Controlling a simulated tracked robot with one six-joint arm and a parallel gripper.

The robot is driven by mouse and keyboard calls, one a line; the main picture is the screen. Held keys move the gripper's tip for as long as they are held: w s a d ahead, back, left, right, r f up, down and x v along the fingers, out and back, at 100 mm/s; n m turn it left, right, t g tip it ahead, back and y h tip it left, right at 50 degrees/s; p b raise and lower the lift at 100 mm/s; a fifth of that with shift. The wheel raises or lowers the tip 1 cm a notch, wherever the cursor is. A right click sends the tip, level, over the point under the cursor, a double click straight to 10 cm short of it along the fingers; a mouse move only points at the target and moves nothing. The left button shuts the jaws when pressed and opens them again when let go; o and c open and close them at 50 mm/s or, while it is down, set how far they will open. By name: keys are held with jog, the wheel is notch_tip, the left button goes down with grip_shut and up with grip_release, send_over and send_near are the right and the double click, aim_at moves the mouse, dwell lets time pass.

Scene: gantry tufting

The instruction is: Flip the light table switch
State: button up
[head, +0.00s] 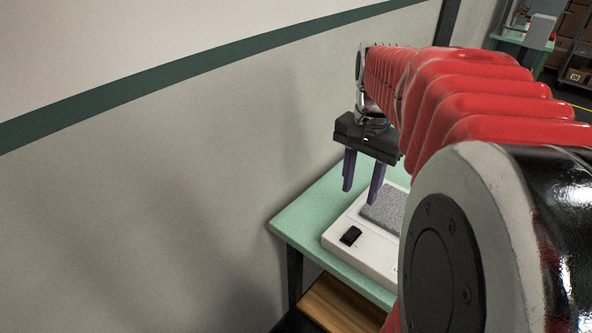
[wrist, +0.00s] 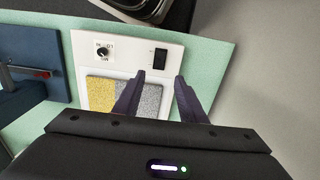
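The light table is a white box (head: 335,240) on a green table, and it also shows in the wrist view (wrist: 127,58). A black rocker switch (head: 351,235) sits near its front left corner; it shows in the wrist view (wrist: 160,58) just beyond the fingertips. I cannot tell which way the switch is set. My gripper (head: 360,196) hangs fingers down above the box, with its two purple fingers apart and nothing between them. It also shows in the wrist view (wrist: 160,78). In the head view my red arm hides the box's right part.
A round black knob (wrist: 102,52) sits on the same panel. Yellow and grey textured pieces (wrist: 100,92) lie on the box. A dark blue device (wrist: 35,65) with a red part stands beside it. A wall (head: 200,200) runs close to the green table (head: 290,218).

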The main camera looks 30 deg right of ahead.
aim_at(351, 233)
jog(key=shift+f, duration=0.1)
dwell(0.3)
notch_tip(351, 233, down, 14)
jog(key=shift+r, duration=0.15)
dwell(0.5)
grip_shut()
dwell(0.4)
